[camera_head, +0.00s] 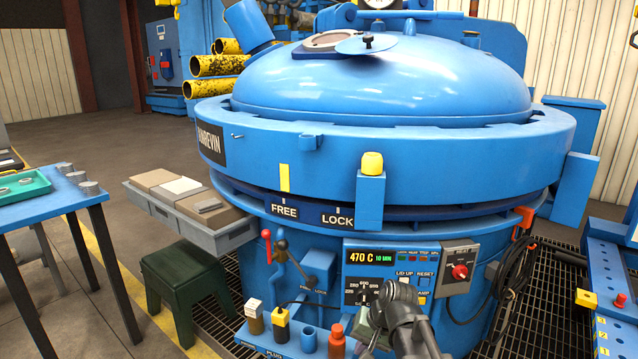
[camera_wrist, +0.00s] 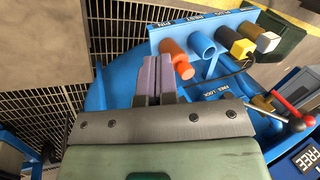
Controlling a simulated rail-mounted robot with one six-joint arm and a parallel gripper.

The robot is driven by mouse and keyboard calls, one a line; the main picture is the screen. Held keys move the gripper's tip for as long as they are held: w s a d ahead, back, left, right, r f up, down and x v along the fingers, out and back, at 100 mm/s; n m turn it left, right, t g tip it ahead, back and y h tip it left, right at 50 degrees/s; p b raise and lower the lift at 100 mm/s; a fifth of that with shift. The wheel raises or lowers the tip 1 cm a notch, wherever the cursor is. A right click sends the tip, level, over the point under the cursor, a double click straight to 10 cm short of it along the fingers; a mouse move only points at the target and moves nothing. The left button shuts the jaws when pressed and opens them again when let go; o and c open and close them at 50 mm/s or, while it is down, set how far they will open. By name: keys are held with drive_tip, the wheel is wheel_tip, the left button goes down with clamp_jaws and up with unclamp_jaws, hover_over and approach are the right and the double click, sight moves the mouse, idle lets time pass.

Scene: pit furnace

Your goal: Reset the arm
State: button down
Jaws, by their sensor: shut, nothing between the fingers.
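My arm (camera_head: 405,318) reaches in from the bottom edge in the head view, in front of the furnace's control panel (camera_head: 372,258). In the wrist view my gripper (camera_wrist: 157,62) is shut, with its two purple-grey fingers side by side and nothing between them. The fingers point toward a blue shelf (camera_wrist: 152,42) that carries an orange-red plug (camera_wrist: 177,57), an empty blue socket (camera_wrist: 203,45) and a yellow-and-black plug (camera_wrist: 240,47). The gripper looks apart from these. In the head view the fingers are hard to make out.
The blue furnace (camera_head: 390,140) fills the middle, its yellow mark (camera_head: 284,177) above FREE. A green stool (camera_head: 185,285) and grey tray (camera_head: 200,238) stand left.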

drive_tip(key=s+d+f+n+g+h, duration=0.1)
drive_tip(key=s+d+h, duration=0.15)
drive_tip(key=s, duration=0.35)
drive_tip(key=s+d+n+h, duration=0.2)
drive_tip(key=s+d, duration=0.2)
drive_tip(key=s, duration=0.2)
wheel_tip(320, 180, up, 28)
drive_tip(key=p, duration=2.8)
drive_tip(key=shift+w+d, duration=0.15)
drive_tip(key=shift+w, duration=0.3)
